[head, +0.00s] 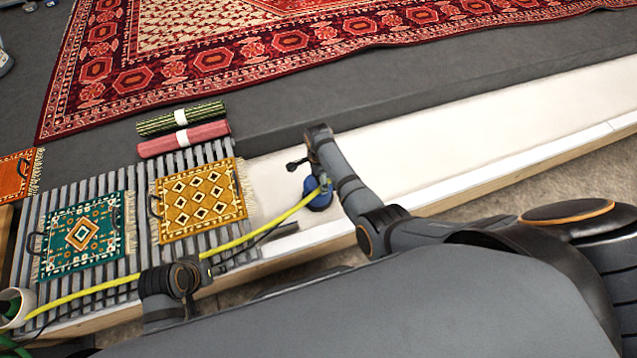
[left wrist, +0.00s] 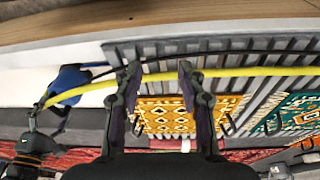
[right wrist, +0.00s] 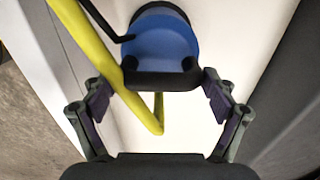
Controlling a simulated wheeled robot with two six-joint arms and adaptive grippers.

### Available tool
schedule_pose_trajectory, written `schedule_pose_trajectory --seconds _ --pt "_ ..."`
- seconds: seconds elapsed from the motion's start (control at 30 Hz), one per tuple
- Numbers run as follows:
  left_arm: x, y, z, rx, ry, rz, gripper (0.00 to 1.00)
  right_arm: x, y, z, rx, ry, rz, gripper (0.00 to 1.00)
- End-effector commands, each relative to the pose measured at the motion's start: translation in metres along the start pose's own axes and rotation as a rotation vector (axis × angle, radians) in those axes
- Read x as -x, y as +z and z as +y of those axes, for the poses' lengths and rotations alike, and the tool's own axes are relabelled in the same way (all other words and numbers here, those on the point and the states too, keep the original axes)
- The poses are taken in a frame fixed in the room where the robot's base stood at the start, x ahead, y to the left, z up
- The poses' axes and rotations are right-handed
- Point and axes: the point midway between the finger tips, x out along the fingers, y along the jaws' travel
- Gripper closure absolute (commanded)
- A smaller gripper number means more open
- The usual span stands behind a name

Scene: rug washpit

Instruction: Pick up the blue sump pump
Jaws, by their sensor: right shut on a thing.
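The blue sump pump (head: 318,195) is on the white trough floor, with a yellow hose (head: 257,235) running from it to the lower left. In the right wrist view the pump (right wrist: 165,45) shows its blue body and black handle bar. My right gripper (head: 310,178) is shut on the pump at this bar, one finger at each end; it also shows in the right wrist view (right wrist: 165,92). My left gripper (left wrist: 160,75) is open, its fingers apart near the yellow hose. The pump also shows at the left of the left wrist view (left wrist: 70,84).
A grey slatted grate (head: 145,180) lies left of the trough, bearing a teal mat (head: 82,235) and a yellow mat (head: 198,200) with black handles. Rolled rugs (head: 183,138) lie behind. A large red rug (head: 235,55) covers the far floor. A white pot (head: 15,305) is lower left.

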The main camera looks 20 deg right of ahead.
Motion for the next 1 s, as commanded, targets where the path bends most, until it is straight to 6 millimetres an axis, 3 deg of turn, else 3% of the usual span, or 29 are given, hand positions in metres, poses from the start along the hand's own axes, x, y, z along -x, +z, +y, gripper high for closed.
schedule_pose_trajectory --seconds 0.17,0.37,0.5,0.7,1.0 --pt "0.013 -0.003 -0.003 -0.001 -0.013 -0.032 0.6 0.018 0.0 -0.003 0.0 -0.006 -0.001 0.77" --pt "0.032 -0.003 -0.011 0.003 -0.045 -0.118 0.6 0.057 0.0 -0.003 -0.001 -0.008 -0.001 0.77" --pt "0.001 0.003 -0.018 0.01 -0.058 -0.126 0.6 0.073 0.0 -0.002 0.0 -0.006 0.0 0.77" --pt "-0.032 0.01 -0.027 0.016 -0.071 -0.118 0.6 0.094 0.0 -0.003 0.0 -0.006 0.0 0.77" --pt "-0.047 0.015 -0.031 0.017 -0.077 -0.114 0.6 0.102 0.0 -0.002 0.0 -0.005 0.0 0.77"
